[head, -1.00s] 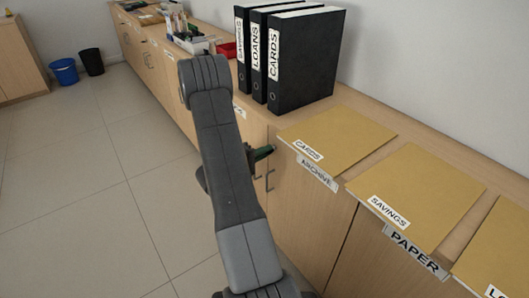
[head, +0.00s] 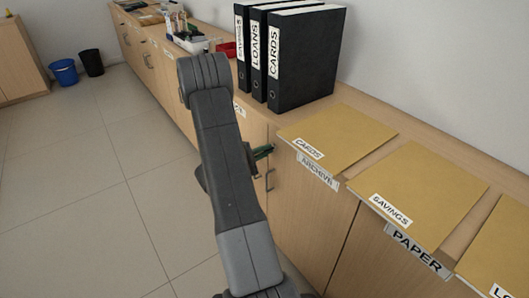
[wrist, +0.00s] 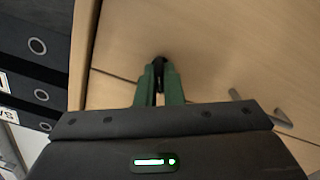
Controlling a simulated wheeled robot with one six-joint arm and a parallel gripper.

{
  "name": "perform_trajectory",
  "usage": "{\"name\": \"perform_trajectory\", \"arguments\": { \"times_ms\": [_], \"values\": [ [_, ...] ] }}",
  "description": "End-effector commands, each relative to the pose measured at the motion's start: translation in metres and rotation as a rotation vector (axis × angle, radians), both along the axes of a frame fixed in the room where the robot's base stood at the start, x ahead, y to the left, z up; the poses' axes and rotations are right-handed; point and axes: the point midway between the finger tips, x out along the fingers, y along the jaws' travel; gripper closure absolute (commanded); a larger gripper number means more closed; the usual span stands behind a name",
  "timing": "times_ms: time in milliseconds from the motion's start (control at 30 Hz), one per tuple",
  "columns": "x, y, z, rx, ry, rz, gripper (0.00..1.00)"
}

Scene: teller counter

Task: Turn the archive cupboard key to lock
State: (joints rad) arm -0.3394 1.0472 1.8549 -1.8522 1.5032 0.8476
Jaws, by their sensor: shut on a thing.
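The archive cupboard (head: 300,225) is a light wood front under the "ARCHIVE" label (head: 317,170). In the head view my gripper (head: 264,151) reaches its upper front, mostly hidden behind my dark arm. In the wrist view my gripper (wrist: 159,85) has green fingers close together, pointing at the wood door (wrist: 200,45). The fingers are shut on a small dark key (wrist: 160,64) at the door face. Only a little of the key shows, so its turn angle cannot be told.
Black binders (head: 305,60) and tan folders (head: 338,137) lie or stand on the counter above. The floor (head: 90,200) at left is clear.

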Motion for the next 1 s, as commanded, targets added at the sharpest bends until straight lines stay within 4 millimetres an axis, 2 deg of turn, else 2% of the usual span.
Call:
{"name": "perform_trajectory", "arguments": {
  "times_ms": [1000],
  "values": [
    [-0.0004, -0.0003, 0.0009, -0.538, 0.741, 0.0, 1.0]
  ]
}}
